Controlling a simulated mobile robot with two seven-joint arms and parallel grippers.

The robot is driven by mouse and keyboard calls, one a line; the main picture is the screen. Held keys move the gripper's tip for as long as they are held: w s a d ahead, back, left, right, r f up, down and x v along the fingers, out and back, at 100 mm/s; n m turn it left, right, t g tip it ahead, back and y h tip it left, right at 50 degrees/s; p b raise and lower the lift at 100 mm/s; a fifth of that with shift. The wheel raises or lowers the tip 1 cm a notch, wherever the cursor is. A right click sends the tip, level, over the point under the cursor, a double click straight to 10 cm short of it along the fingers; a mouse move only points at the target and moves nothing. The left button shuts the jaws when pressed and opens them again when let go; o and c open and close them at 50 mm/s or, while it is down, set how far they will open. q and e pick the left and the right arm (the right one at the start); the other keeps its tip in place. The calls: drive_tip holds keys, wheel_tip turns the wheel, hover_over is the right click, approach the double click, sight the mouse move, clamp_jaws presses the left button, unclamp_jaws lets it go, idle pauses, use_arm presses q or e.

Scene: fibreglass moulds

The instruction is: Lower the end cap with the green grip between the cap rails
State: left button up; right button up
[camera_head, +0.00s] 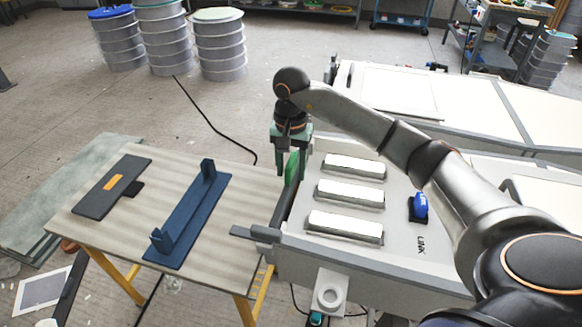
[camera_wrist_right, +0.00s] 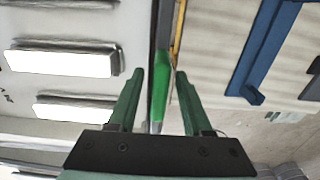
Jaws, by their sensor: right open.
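The bright green grip (camera_head: 292,168) stands at the left edge of the white panelled unit, beside the wooden table. It also shows in the right wrist view as a long green bar (camera_wrist_right: 160,88). My right gripper (camera_head: 291,174) points down over it. Its two dark green fingers are apart, one on each side of the grip, with visible gaps in the right wrist view (camera_wrist_right: 160,74). The cap body below the grip is mostly hidden, and I cannot make out its rails for certain. My left gripper is not in view.
A blue holder (camera_head: 190,220) with upright ends and a dark plate with an orange label (camera_head: 114,182) lie on the wooden table (camera_head: 215,272). A grey bar (camera_head: 255,233) juts from the unit's front left corner. A blue knob (camera_head: 420,205) stands on the unit's top (camera_head: 400,178).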

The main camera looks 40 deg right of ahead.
drive_tip(key=shift+r+p, duration=0.45)
drive_tip(key=shift+r, duration=0.1)
wheel_tip(320, 180, up, 11)
drive_tip(key=shift+f, duration=0.1)
drive_tip(key=shift+r, duration=0.65)
